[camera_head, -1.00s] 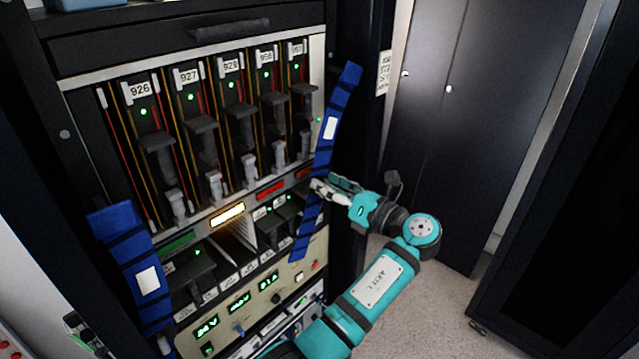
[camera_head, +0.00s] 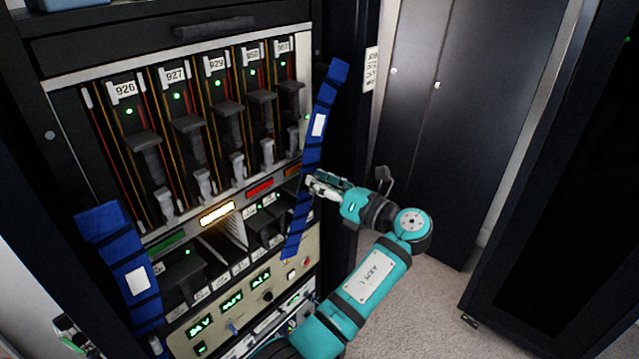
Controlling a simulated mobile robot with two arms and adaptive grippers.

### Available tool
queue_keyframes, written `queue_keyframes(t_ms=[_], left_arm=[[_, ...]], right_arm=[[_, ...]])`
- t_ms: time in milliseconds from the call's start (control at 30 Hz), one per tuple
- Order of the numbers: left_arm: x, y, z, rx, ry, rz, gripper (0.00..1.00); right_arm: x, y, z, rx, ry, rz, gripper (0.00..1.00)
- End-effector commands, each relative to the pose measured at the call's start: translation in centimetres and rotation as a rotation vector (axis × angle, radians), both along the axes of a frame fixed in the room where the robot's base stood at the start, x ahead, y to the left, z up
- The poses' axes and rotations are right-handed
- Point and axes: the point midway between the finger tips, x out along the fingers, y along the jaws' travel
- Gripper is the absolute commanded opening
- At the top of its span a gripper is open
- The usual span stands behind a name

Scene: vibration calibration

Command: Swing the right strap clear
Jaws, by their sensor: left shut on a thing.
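The right strap (camera_head: 326,97) is a long blue band with dark cross stripes and a white label. It hangs at a slant along the right side of the rack front, its top leaning right. My left gripper (camera_head: 311,185) is at the strap's right edge, about mid-length, and is shut on it. The fingertips partly overlap the strap. My left arm comes up from the bottom of the view. The left strap (camera_head: 112,244), also blue with a white label, hangs at the rack's lower left. My right gripper is not in view.
The rack (camera_head: 60,100) holds a row of numbered modules (camera_head: 187,125) with green lights behind the straps. A panel with green displays (camera_head: 231,302) is below. Dark cabinets (camera_head: 470,110) stand at the right, with open carpeted floor (camera_head: 405,310) in front.

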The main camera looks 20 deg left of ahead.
Motion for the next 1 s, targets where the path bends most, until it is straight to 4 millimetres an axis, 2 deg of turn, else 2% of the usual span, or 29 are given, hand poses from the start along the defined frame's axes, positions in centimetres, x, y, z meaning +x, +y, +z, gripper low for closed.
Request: queue_keyframes(t_ms=[233, 400, 500, 967, 1000], left_arm=[[3.5, -1.2, -2.0, -0.056, -0.157, 0.0, 0.0], [6.0, -2.1, -2.4, -0.096, -0.271, 0.0, 0.0], [6.9, -2.4, -2.4, -0.112, -0.312, 0.0, 0.0], [7.5, -2.6, -2.0, -0.125, -0.345, 0.002, 0.0], [7.5, -2.6, -2.0, -0.125, -0.345, 0.002, 0.2]], right_arm=[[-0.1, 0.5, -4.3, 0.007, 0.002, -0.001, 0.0], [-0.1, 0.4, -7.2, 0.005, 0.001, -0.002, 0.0], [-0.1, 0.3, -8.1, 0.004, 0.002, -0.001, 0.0], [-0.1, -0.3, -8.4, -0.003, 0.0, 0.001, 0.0], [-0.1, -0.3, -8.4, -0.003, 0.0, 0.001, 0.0]])
